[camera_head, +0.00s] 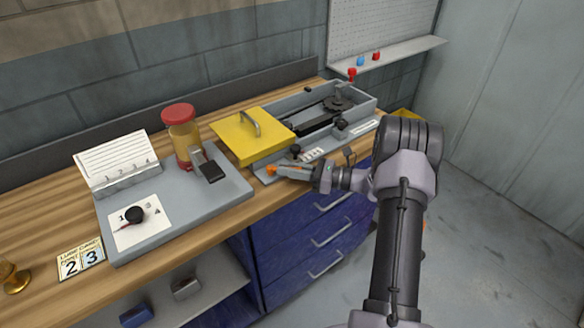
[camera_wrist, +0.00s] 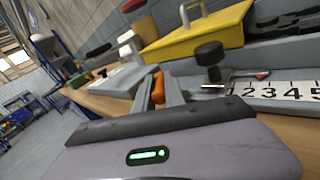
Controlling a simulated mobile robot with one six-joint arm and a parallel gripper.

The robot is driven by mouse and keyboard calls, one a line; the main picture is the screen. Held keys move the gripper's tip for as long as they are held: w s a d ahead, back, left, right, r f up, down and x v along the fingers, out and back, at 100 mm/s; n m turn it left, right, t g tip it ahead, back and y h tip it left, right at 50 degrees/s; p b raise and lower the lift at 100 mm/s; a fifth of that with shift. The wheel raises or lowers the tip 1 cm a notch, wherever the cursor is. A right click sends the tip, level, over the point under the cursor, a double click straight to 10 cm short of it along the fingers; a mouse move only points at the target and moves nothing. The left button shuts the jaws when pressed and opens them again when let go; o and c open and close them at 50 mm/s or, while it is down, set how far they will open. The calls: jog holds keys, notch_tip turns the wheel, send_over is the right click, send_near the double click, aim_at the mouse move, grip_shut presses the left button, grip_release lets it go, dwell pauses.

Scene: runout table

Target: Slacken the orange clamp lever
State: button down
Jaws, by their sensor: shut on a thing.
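The orange clamp lever (camera_head: 271,169) is small and sits at the front left corner of the grey runout fixture (camera_head: 367,128). In the wrist view the orange lever (camera_wrist: 158,88) stands between the two grey fingers. My gripper (camera_head: 279,170) reaches in from the right, level with the fixture's front edge, and is shut on the lever. The fingers hide part of the lever and its pivot. A black knob (camera_head: 295,151) stands close behind the gripper, and it also shows right of the fingers in the wrist view (camera_wrist: 210,54).
A yellow cover (camera_head: 240,138) with a handle lies left of the fixture's open part. A numbered scale strip (camera_wrist: 285,91) runs beside the knob. Further left are a grey instrument base (camera_head: 225,186) and a red-lidded jar (camera_head: 181,130). Blue drawers (camera_head: 315,235) are below the bench edge.

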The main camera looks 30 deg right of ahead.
jog(key=shift+w+r, duration=0.1)
dwell(0.4)
jog(key=c, duration=1.4)
grip_release()
jog(key=shift+a, duration=0.1)
jog(key=p+v, duration=0.3)
jog(key=v, duration=1.4)
jog(key=shift+d+p, duration=0.25)
jog(key=shift+p, duration=0.05)
